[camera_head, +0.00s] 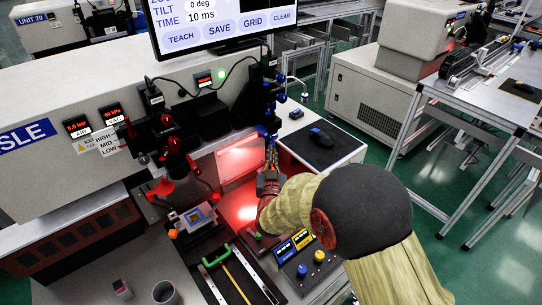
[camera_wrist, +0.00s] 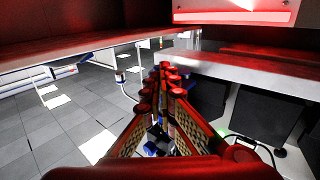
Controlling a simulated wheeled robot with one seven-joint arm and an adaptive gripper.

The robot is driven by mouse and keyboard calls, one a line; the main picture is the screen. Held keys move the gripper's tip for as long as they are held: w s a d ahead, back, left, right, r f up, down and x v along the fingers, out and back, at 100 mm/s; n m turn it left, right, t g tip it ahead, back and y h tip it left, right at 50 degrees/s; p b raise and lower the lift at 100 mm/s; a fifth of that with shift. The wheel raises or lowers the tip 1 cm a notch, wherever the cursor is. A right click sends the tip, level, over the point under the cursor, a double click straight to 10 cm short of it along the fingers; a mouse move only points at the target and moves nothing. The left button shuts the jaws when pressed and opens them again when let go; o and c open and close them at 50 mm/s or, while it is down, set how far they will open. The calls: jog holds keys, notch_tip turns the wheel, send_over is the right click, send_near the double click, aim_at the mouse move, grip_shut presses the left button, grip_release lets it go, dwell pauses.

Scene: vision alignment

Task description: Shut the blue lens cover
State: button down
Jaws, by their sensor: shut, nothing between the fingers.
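My gripper (camera_head: 270,158) is shut and empty, its fingers pointing up beside the red-lit work area. In the wrist view the red-padded fingers (camera_wrist: 168,80) meet with nothing between them. Small blue parts (camera_head: 264,131) show on the dark camera column just above my fingertips in the head view. One may be the lens cover, but it is too small and partly hidden to tell whether it is open or shut. I cannot tell whether my fingertips touch it. I cannot make out the cover in the wrist view.
A monitor (camera_head: 215,22) hangs above the machine. A red-lit panel (camera_head: 238,158) stands left of my gripper. A black mat with a mouse (camera_head: 320,138) lies to the right. A small fixture (camera_head: 195,217), a green handle (camera_head: 217,257) and a knob panel (camera_head: 303,262) are near the front.

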jog(key=shift+w+d+b, duration=0.25)
jog(key=shift+d+b, duration=0.05)
jog(key=shift+d, duration=0.25)
jog(key=shift+w+d+b, duration=1)
jog(key=shift+w+d, duration=0.25)
jog(key=shift+d, duration=0.15)
